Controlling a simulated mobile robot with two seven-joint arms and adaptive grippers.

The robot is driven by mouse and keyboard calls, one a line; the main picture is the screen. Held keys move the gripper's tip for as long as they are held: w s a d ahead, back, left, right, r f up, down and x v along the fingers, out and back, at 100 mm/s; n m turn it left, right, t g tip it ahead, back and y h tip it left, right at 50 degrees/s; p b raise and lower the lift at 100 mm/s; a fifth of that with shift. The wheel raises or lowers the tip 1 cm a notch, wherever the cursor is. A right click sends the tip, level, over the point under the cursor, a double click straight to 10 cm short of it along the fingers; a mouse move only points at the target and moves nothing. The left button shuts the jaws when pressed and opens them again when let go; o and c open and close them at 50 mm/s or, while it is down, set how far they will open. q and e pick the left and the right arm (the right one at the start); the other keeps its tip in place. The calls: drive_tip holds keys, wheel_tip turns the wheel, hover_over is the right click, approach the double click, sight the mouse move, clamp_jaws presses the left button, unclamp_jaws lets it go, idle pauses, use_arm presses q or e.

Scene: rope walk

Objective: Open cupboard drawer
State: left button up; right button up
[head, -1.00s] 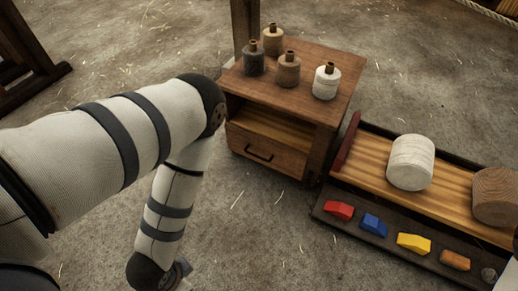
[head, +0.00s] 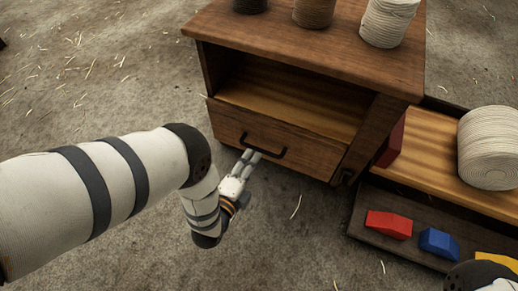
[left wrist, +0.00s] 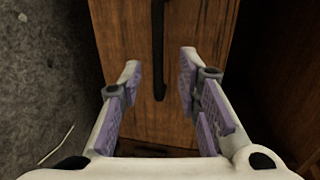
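The wooden cupboard (head: 310,48) stands ahead, with an open shelf above one drawer (head: 285,146). The drawer looks shut. Its dark bar handle (head: 263,149) is on the drawer front. My left gripper (head: 251,157) is at the left part of the handle in the head view. In the left wrist view my left gripper (left wrist: 160,90) is open, its two fingers apart. The handle (left wrist: 158,50) runs up the picture between and beyond the fingers, and the drawer front (left wrist: 205,55) lies behind. Whether the fingers touch the handle I cannot tell. My right gripper is not in view.
Several spools, one of them white (head: 389,20), stand on the cupboard top. The straw-strewn floor before the drawer is clear.

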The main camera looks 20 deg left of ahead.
sight(258, 151)
use_arm(q)
drive_tip(key=b+x, duration=0.2)
drive_tip(key=x, duration=0.4)
drive_tip(key=shift+w+f, duration=0.15)
drive_tip(key=shift+w, duration=0.1)
clamp_jaws()
